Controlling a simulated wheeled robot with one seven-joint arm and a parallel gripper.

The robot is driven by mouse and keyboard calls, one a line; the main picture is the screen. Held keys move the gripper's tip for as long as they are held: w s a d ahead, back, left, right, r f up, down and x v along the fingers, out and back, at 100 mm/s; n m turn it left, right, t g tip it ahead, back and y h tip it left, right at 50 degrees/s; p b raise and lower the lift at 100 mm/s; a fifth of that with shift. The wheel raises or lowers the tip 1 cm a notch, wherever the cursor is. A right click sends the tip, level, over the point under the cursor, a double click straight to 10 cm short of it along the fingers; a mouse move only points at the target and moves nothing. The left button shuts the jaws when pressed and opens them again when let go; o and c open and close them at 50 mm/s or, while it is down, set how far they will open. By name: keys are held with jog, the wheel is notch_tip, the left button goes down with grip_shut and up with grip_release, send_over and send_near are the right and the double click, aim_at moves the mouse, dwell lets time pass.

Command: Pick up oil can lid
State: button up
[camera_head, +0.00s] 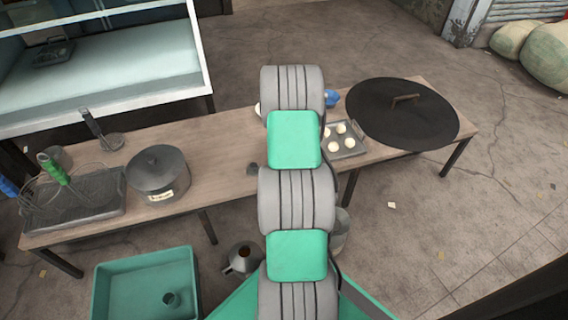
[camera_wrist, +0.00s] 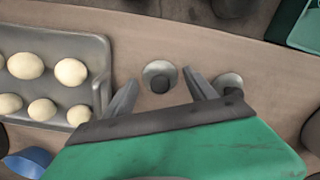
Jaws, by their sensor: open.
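My gripper (camera_wrist: 164,82) is open and empty in the wrist view, its two dark fingers spread apart. A small pale round lid-like piece with a dark knob (camera_wrist: 160,75) shows between the fingertips, on the wooden table. A second similar piece (camera_wrist: 230,85) lies to the right, just outside the right finger and partly hidden by it. I cannot tell which of the two is the oil can lid, or how high the fingers are above them.
A grey tray of pale buns (camera_wrist: 72,45) lies left of the fingers, and it also shows in the head view (camera_head: 350,150). A green bin (camera_head: 185,262) stands below.

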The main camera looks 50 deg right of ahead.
jog(key=shift+s+a+f, duration=0.1)
grip_shut()
dwell(0.4)
